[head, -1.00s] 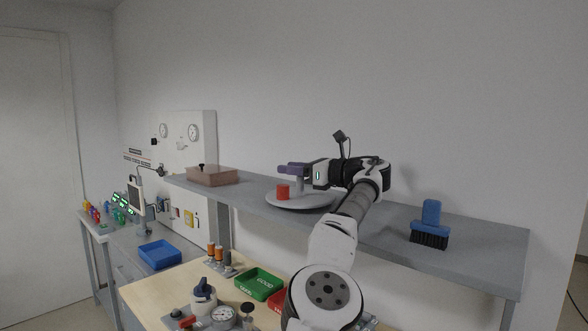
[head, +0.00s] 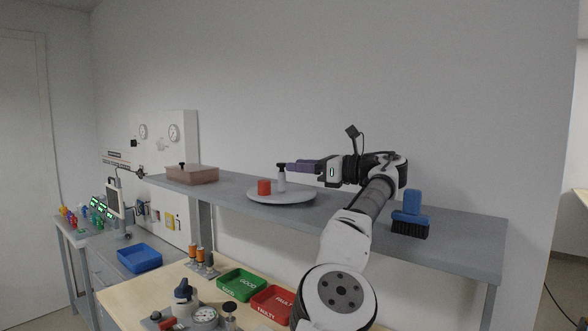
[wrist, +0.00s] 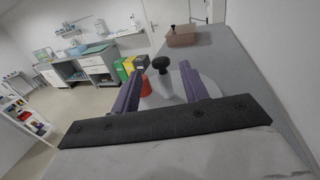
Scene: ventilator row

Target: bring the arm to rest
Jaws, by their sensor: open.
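My gripper (head: 290,167) is at the end of my arm, above the grey shelf and beside a white bottle with a black top (head: 281,177). In the wrist view my gripper's two purple fingers (wrist: 158,88) are apart, with the bottle's black knob (wrist: 161,64) showing between and beyond them. I cannot tell whether the fingers touch the bottle. The bottle stands upright on a round pale plate (head: 292,197), with a red cylinder (head: 264,187) to its left.
The shelf (head: 450,232) also holds a brownish box (head: 192,174) at the left and a blue brush (head: 411,215) right of my arm. Below are a green bin (head: 241,284), a red bin (head: 272,303) and a blue tray (head: 139,257). A wall stands behind.

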